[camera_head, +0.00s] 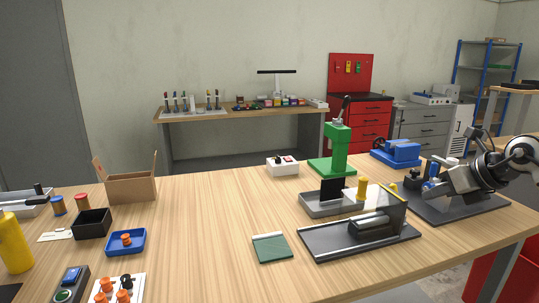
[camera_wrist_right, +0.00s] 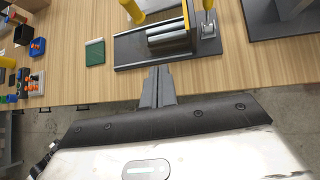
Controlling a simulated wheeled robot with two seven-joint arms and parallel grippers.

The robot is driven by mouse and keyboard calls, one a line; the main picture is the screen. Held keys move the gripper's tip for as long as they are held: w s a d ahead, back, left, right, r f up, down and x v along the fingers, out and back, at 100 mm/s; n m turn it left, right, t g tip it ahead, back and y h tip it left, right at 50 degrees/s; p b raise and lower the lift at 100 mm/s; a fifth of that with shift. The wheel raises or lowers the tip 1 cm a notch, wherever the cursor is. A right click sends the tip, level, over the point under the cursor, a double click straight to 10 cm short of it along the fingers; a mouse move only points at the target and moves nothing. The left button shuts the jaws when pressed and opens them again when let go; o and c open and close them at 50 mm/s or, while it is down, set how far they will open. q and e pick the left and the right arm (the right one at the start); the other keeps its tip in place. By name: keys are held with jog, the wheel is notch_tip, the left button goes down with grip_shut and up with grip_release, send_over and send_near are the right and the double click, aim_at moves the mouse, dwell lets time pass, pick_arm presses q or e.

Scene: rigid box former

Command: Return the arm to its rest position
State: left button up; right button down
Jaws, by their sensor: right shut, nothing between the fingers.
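My right gripper (camera_wrist_right: 157,72) shows in the wrist view, shut and empty, with its two dark fingers together. It points toward the table and its tips appear near the front edge of a black plate (camera_wrist_right: 128,50). I cannot tell how high it is above the table. I cannot pick this gripper out in the head view. My left gripper is in neither view.
The black plate with a metal cylinder (camera_head: 369,222) lies near the wooden table's (camera_head: 215,220) front edge. A green mat (camera_head: 271,248), green press (camera_head: 336,150), blue vise (camera_head: 396,152) and a grey machine on a dark base (camera_head: 448,206) stand around it. A cardboard box (camera_head: 131,188) is left.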

jog(key=s+a+f+m+t+y, duration=0.1)
jog(key=s+a+f+m+y, duration=0.15)
jog(key=a, duration=0.55)
jog(key=s+a+f+m+y, duration=0.2)
jog(key=s+a+f+y, duration=0.15)
jog(key=a, duration=0.45)
jog(key=s+a+f+m+t+y, duration=0.1)
jog(key=s+a+f+m+y, duration=0.2)
jog(key=a, duration=0.5)
jog(key=s+d+f+m+h, duration=0.2)
jog(key=s+f+m+h, duration=0.8)
jog(key=s+f+m, duration=1.1)
notch_tip(320, 180, down, 3)
jog(key=m, duration=0.8)
jog(key=shift+s, duration=0.2)
